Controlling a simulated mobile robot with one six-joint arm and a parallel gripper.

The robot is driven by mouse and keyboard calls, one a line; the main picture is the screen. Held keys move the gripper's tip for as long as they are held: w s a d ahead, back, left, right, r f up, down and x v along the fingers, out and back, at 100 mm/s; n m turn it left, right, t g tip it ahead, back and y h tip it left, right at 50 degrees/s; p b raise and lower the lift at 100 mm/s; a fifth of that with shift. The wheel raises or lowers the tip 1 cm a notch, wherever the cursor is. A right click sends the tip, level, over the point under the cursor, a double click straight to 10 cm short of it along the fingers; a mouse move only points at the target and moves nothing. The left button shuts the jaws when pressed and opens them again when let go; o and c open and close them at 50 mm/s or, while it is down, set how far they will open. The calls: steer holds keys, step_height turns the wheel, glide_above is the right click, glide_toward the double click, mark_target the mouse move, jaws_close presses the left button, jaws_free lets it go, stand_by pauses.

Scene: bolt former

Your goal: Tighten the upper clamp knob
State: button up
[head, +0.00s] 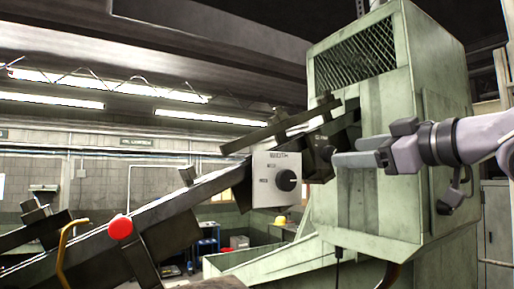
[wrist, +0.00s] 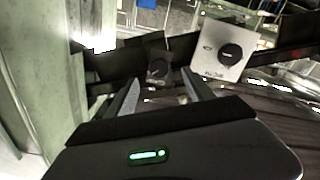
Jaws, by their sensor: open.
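A dark round knob (wrist: 157,68), which looks like the upper clamp knob, sits on a dark block on the sloping rail. In the wrist view it shows between and beyond my fingertips. In the head view the dark block (head: 318,152) with the knob is just left of my fingertips, and the knob is hard to make out. My gripper (head: 338,152) comes in from the right with its jaws open and empty. In the wrist view the gripper (wrist: 160,80) has its two fingers apart, and I see no clear contact with the knob.
A pale box marked WIDTH (head: 262,190) with a black dial (head: 286,180) hangs close by, below and left of my gripper. The green machine housing (head: 378,200) stands right behind the fingers. A sloping dark rail (head: 180,205) runs down left, with a red ball handle (head: 120,227).

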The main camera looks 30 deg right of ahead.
mark_target(332, 148)
steer(key=w, duration=0.1)
steer(key=w+p, duration=0.1)
steer(key=w, duration=0.1)
steer(key=w+p, duration=0.1)
steer(key=w, duration=0.1)
steer(key=shift+w+a+r, duration=0.15)
steer(key=shift+w+r, duration=0.1)
steer(key=shift+r, duration=0.05)
steer(key=m+p, duration=0.1)
steer(key=w+m+p, duration=0.1)
steer(key=p, duration=0.1)
steer(key=shift+r, duration=0.25)
steer(key=shift+m+p, duration=0.8)
steer(key=shift+p, duration=0.35)
steer(key=shift+s+m+p, duration=0.25)
steer(key=shift+m+p, duration=0.55)
steer(key=shift+p, duration=0.2)
steer(key=shift+s+a+f+m, duration=0.15)
steer(key=shift+f+m, duration=0.25)
steer(key=shift+m, duration=0.4)
steer(key=m, duration=0.4)
steer(key=shift+f, duration=0.2)
jaws_close()
